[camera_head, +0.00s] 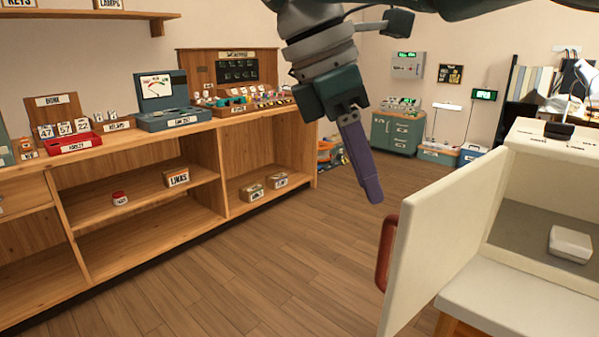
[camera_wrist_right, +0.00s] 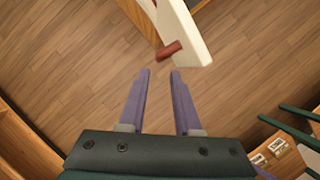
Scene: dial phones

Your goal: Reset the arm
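My right gripper (camera_head: 373,198) hangs from the top middle of the head view, its purple fingers pointing down. In the right wrist view the two fingers of this gripper (camera_wrist_right: 160,73) are apart with nothing between them, only floor behind. It is in the air, left of a white cabinet door (camera_head: 440,240) that stands open. The door's red handle (camera_head: 386,252) is just below and right of the fingertips in the head view. The handle also shows just beyond the fingertips in the right wrist view (camera_wrist_right: 168,50), apart from them. My left gripper is not in view.
A wooden shelf unit (camera_head: 150,235) with labelled boxes and devices on top runs along the left. The white cabinet (camera_head: 555,140) on the right holds a small white box (camera_head: 570,243). A green cabinet (camera_head: 397,134) stands at the back. Wooden floor (camera_head: 270,260) between them is clear.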

